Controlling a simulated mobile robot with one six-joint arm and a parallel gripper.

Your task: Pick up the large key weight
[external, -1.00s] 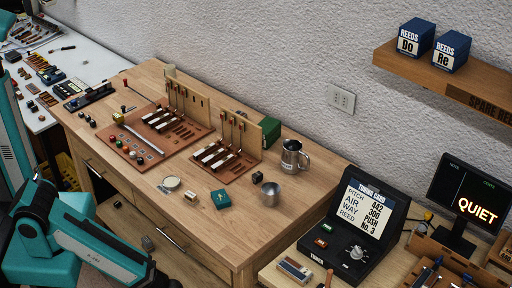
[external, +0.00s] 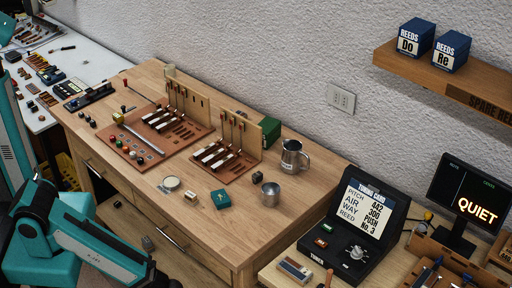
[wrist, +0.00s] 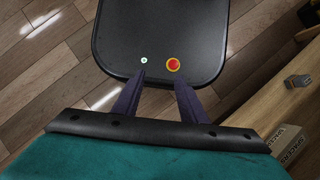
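A small grey block (external: 147,243) sits on a low wooden surface in front of the desk. A grey block also shows in the wrist view (wrist: 298,80), at the right on wood. It could be the large key weight, but no label is readable. My gripper (wrist: 158,88) has its two dark fingers spread apart with nothing between them. It points down, to the left of the grey block and clear of it. In the external view my gripper is out of sight at the bottom edge.
A box marked SPACERS (wrist: 287,145) stands near the grey block.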

